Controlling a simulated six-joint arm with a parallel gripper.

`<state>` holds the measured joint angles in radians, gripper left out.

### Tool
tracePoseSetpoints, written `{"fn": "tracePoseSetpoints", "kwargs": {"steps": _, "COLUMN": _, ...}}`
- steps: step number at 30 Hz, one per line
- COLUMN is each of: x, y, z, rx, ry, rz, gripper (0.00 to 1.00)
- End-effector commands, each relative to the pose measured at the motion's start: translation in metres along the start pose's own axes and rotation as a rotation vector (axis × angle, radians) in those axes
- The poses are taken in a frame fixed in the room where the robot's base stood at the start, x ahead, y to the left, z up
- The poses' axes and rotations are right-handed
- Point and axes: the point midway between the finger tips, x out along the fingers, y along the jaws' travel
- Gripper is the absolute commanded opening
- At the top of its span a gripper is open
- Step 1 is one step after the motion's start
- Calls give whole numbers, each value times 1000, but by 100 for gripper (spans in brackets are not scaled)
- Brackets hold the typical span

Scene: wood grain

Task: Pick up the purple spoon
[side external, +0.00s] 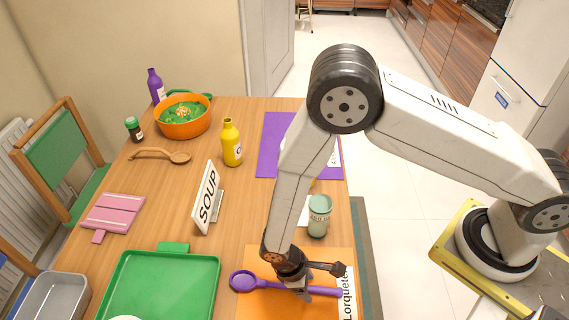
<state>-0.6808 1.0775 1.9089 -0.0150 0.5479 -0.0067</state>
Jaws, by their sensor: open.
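The purple spoon (243,281) lies on and across the left edge of an orange mat at the front of the table. Its bowl points left and its handle runs right, beneath my gripper. My gripper (308,293) is open and is at the spoon's handle, with its fingers pointing down. The gripper hides part of the handle. I cannot tell from this view whether the handle is between the fingers.
The orange mat (262,308) has a white name card (348,293). Left are a green tray (158,287) and a SOUP sign (207,197).

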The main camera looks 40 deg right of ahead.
Motion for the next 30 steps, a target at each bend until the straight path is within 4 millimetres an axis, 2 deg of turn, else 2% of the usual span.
{"fn": "tracePoseSetpoints", "kwargs": {"steps": 18, "x": 5, "y": 0, "z": 0, "rx": 0, "ry": 2, "rz": 0, "gripper": 68}}
{"fn": "tracePoseSetpoints", "kwargs": {"steps": 20, "x": 5, "y": 0, "z": 0, "rx": 0, "ry": 2, "rz": 0, "gripper": 48}}
{"fn": "tracePoseSetpoints", "kwargs": {"steps": 24, "x": 5, "y": 0, "z": 0, "rx": 0, "ry": 2, "rz": 0, "gripper": 4}}
{"fn": "tracePoseSetpoints", "kwargs": {"steps": 25, "x": 5, "y": 0, "z": 0, "rx": 0, "ry": 2, "rz": 0, "gripper": 0}}
{"fn": "tracePoseSetpoints", "kwargs": {"steps": 30, "x": 5, "y": 0, "z": 0, "rx": 0, "ry": 2, "rz": 0, "gripper": 0}}
